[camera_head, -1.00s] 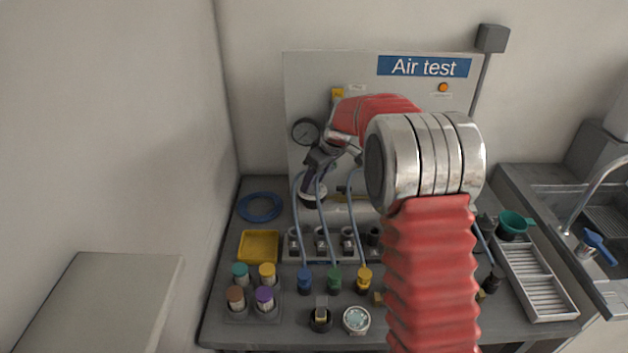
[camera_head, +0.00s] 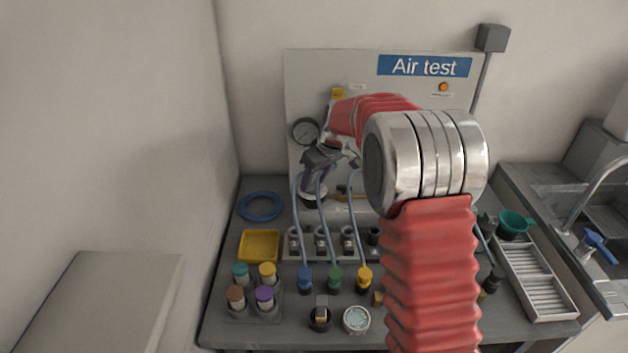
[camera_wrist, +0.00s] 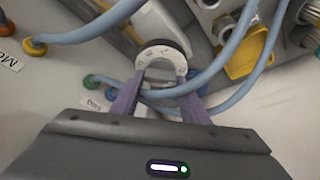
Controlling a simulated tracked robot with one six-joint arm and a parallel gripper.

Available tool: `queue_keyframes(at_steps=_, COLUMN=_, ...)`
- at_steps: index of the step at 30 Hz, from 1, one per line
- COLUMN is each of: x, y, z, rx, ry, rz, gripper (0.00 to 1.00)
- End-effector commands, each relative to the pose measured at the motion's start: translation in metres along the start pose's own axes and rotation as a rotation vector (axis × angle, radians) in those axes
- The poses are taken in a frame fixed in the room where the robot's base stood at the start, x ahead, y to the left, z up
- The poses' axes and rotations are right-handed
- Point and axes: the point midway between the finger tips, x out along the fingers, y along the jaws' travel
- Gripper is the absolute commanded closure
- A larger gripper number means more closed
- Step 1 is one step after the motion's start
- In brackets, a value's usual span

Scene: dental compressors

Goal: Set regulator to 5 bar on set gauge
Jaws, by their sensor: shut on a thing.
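A round pressure gauge (camera_head: 305,131) with a dark rim is on the left of the upright Air test panel; its reading is too small to make out. Below it, a round pale knob with a dark band (camera_head: 313,201), seemingly the regulator, is at my gripper (camera_head: 316,186). In the wrist view, the purple fingers of my gripper (camera_wrist: 162,82) are shut on this knob (camera_wrist: 163,53), one on each side. The gauge face does not show in the wrist view. My arm hides the middle of the panel.
Blue hoses (camera_wrist: 235,50) run close around my fingers. The bench holds a yellow tray (camera_head: 259,259), a coiled blue hose (camera_head: 260,219), several coloured fittings and a loose round gauge (camera_head: 356,320). A slatted rack (camera_head: 541,280) and sink are at the right.

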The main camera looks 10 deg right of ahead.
Motion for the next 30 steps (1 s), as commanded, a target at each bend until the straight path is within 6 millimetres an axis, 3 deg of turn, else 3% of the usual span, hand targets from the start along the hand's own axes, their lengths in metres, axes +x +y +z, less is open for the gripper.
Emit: queue_keyframes(at_steps=30, x=0.0000, y=-0.0035, z=-0.0024, rx=0.619, ry=0.003, rz=0.259, gripper=0.82)
